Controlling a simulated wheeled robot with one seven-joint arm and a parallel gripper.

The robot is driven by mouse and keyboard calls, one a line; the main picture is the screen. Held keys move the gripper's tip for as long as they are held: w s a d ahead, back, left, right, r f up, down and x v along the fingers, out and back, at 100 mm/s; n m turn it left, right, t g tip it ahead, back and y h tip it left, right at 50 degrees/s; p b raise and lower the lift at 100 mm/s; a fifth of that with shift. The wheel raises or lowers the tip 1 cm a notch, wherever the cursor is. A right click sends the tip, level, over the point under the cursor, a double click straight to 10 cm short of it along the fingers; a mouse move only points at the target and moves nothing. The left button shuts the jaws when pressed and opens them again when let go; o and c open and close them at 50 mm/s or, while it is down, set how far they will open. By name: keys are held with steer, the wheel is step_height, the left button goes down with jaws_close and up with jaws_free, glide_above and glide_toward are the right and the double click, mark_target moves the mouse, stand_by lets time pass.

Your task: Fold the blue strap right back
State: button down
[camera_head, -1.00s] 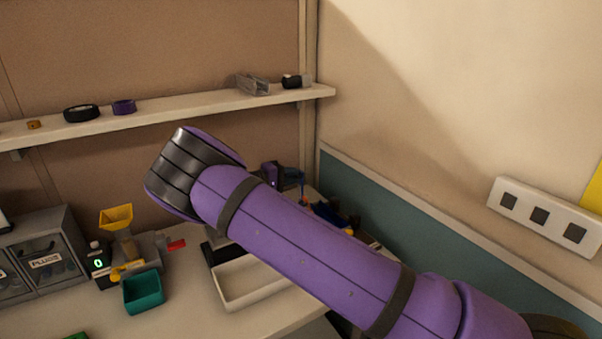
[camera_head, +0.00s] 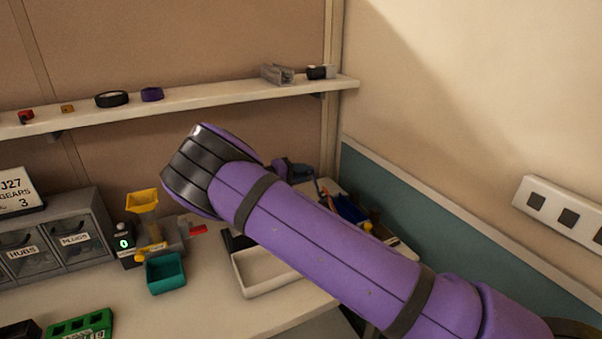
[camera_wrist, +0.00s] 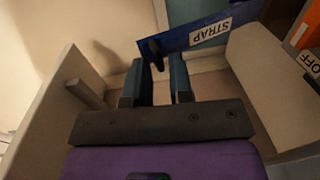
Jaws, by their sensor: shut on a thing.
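The blue strap (camera_wrist: 185,44) crosses the top of the wrist view, with a white label reading STRAP on it. A small dark tab (camera_wrist: 153,54) sticks out from the strap's left part. My gripper (camera_wrist: 156,66) has its two dark blue-grey fingers at the strap, with the tab between their tips. It is shut on the strap by this tab, though the exact contact is dim. In the head view my purple arm hides the gripper, and I cannot clearly make out the strap.
A pale wall or panel (camera_wrist: 55,105) stands close left of the fingers, and a pale block (camera_wrist: 268,85) is at right. In the head view a white tray (camera_head: 272,276), a teal bin (camera_head: 166,273) and grey drawers (camera_head: 62,222) stand on the bench. A shelf (camera_head: 210,107) runs above.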

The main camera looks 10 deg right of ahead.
steer(key=c, duration=1.4)
jaws_free()
steer(key=shift+s+d+f, duration=0.15)
steer(key=shift+d+f, duration=0.15)
steer(key=shift+f, duration=0.35)
steer(key=o, duration=0.3)
steer(key=shift+f, duration=0.1)
steer(key=shift+a+r, duration=0.15)
steer(key=shift+r, duration=0.2)
steer(key=v, duration=1)
steer(key=shift+a, duration=0.3)
